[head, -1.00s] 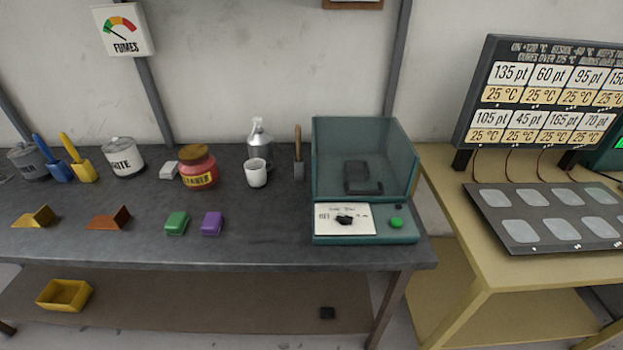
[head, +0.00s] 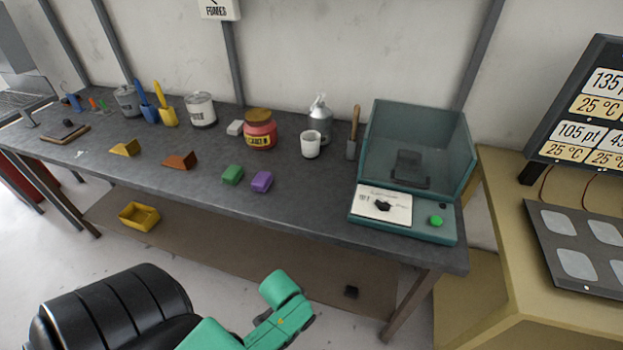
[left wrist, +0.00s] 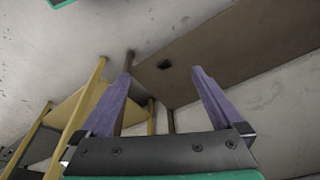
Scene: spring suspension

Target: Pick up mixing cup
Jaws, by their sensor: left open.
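The white mixing cup (head: 310,146) stands upright on the dark grey bench (head: 310,195), in front of a silver spray bottle (head: 321,115). My left arm comes in low in the head view, in front of the bench and well short of the cup. In the left wrist view my left gripper (left wrist: 160,72) has its two purple fingers spread, with nothing between them. The cup is not in the left wrist view. My right gripper is in neither view.
A red jar (head: 260,133) stands left of the cup. A wooden-handled tool (head: 353,134) and a teal scale with a clear shield (head: 400,230) are to its right. Green (head: 232,175) and purple (head: 262,182) blocks lie nearer the front edge. A lower shelf (head: 250,245) runs under the bench.

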